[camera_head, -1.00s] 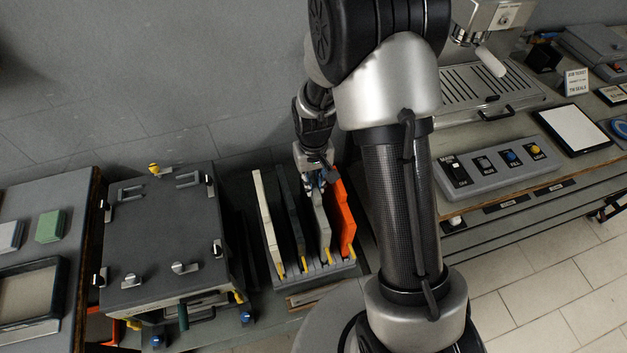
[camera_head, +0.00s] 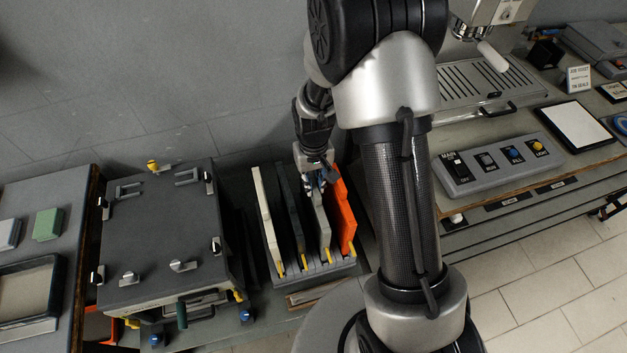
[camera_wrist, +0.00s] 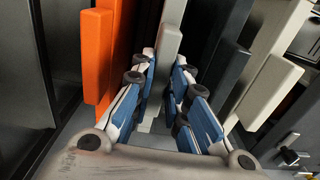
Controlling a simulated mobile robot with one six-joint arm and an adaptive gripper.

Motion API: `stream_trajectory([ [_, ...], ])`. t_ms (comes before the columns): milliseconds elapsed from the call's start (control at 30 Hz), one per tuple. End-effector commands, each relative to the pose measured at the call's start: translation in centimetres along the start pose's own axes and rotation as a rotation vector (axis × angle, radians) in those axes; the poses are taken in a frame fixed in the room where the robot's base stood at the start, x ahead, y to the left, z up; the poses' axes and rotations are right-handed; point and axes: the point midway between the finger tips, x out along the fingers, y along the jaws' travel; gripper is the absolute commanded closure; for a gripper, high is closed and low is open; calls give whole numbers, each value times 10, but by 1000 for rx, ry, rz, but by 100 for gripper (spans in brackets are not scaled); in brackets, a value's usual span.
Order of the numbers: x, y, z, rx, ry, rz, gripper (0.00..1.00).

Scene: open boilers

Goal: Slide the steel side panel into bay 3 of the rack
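The steel side panel (camera_head: 321,222) is a light grey plate standing upright in a slot of the grey rack (camera_head: 318,275). It is between a dark panel (camera_head: 290,205) and an orange panel (camera_head: 342,215). My gripper (camera_head: 317,182) is at its upper rear end, pointing down. In the wrist view, my gripper's blue-padded fingers (camera_wrist: 165,65) lie on both sides of the steel panel (camera_wrist: 166,42) and appear closed on it. The panel's lower edge is hidden in the rack, and bay numbers cannot be read.
A cream panel (camera_head: 266,215) stands at the rack's left end. The orange panel (camera_wrist: 98,55) is close beside the fingers. A dark boiler casing (camera_head: 165,240) with clips stands left of the rack. A switch box (camera_head: 495,165) is on the bench at right.

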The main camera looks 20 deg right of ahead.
Motion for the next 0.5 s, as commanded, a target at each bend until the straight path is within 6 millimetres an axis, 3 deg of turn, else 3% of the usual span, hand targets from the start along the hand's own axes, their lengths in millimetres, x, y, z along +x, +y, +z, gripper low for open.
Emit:
stream_trajectory([
  [333,0,0,0,0,1,0,62],
  [500,0,0,0,0,0,0,62],
])
